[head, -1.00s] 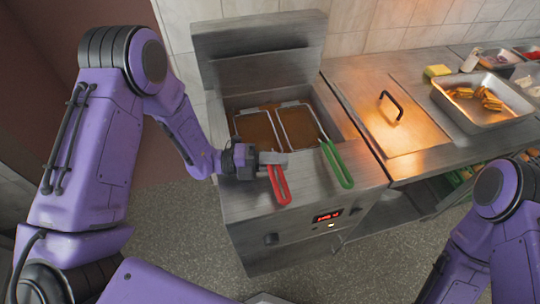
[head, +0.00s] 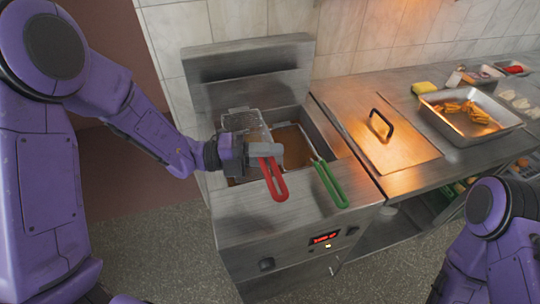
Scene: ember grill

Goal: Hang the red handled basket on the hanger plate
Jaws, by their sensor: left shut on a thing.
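The red handled basket shows its red handle (head: 272,182) and, beyond my gripper, its wire mesh body (head: 246,123) raised over the left part of the fryer. My left gripper (head: 276,156) is shut on the handle near its basket end and hides part of it. The hanger plate (head: 250,78) is the upright metal back panel behind the fryer well; the basket is in front of it, and I cannot tell whether they touch. My right arm shows at the lower right, but its gripper is out of view.
A second basket with a green handle (head: 330,184) sits in the oil at the right of the fryer (head: 300,215). A counter to the right holds a lid with a black handle (head: 380,124) and a metal tray of food (head: 431,102).

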